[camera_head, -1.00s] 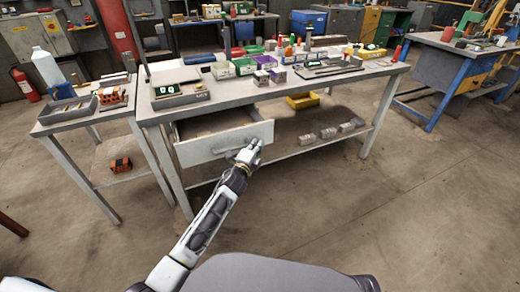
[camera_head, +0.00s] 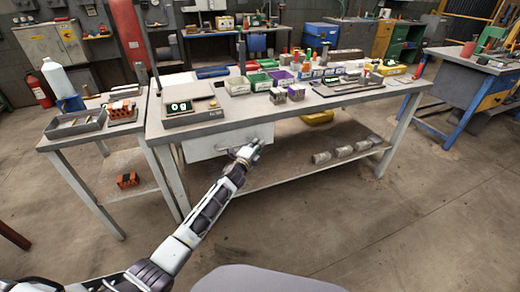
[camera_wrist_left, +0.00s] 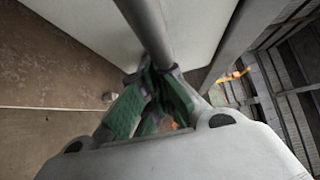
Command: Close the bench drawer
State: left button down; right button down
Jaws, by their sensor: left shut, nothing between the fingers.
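The bench drawer (camera_head: 208,143) is a pale grey box front under the left part of the workbench top (camera_head: 235,112). In the head view its front sits close under the bench edge and its inside does not show. I cannot tell whether it is fully flush. My left gripper (camera_head: 246,152) is at the right part of the drawer front, by its handle. In the left wrist view the green-padded fingers (camera_wrist_left: 155,75) are shut and meet the grey handle bar (camera_wrist_left: 147,28), with the pale drawer front (camera_wrist_left: 85,25) behind it. My right gripper is out of view.
A small side table (camera_head: 70,138) with a tray stands left of the bench. A scale (camera_head: 192,112), boxes and bottles stand on the bench top. Grey bricks (camera_head: 340,151) and a yellow bin (camera_head: 318,117) lie on the lower shelf. The floor in front is clear.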

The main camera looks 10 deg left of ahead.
pick_arm(q)
jog(key=shift+w+a, duration=0.4)
jog(key=shift+w, duration=0.25)
jog(key=shift+w+a+r, duration=0.1)
jog(key=shift+a+r, duration=0.1)
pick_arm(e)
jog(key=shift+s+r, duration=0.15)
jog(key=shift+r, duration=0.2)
pick_arm(q)
jog(key=shift+a+r, duration=0.1)
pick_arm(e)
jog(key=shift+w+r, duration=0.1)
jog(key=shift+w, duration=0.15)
